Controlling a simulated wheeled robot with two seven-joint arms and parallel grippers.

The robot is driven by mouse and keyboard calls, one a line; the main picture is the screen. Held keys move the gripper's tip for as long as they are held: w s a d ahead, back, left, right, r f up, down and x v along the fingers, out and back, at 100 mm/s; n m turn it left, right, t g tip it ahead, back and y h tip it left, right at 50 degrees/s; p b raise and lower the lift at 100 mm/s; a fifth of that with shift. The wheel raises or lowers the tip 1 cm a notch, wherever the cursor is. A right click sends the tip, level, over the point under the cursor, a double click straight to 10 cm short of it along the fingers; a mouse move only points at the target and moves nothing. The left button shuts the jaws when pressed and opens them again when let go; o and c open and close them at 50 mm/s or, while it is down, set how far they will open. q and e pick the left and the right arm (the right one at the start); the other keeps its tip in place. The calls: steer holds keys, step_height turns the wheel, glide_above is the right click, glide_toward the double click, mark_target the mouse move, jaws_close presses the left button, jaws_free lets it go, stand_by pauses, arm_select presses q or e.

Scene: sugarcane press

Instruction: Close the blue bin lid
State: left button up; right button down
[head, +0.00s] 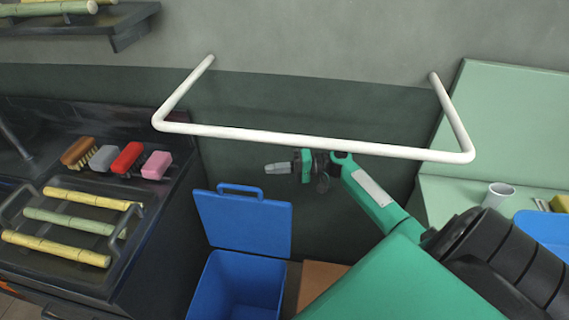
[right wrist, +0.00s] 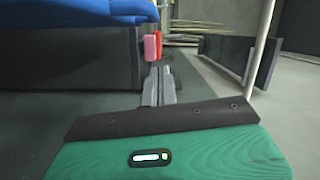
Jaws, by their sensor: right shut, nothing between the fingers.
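The blue bin (head: 240,285) stands on the floor at the lower middle of the head view. Its blue lid (head: 245,222) is raised, standing up at the bin's far side, with a loop handle (head: 240,188) on its top edge. My right gripper (head: 270,169) is shut and empty, pointing left, just above and right of the handle in the picture; I see no contact. In the right wrist view its shut fingers (right wrist: 158,85) point ahead, and a blue surface (right wrist: 80,12), probably part of the lid, shows at upper left. My left gripper is out of view.
A white rail (head: 315,141) juts from the wall above my right gripper. A dark counter at left holds several brushes (head: 128,157) and a tray of cane sticks (head: 75,215). A pale green counter (head: 455,195) at right holds a cup (head: 497,194). A brown box (head: 318,275) stands right of the bin.

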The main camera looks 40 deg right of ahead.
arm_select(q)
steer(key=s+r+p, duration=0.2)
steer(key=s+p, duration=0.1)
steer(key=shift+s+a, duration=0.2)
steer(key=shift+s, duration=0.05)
arm_select(e)
steer(key=a+f, duration=0.1)
steer(key=a, duration=0.5)
steer(key=shift+a, duration=0.35)
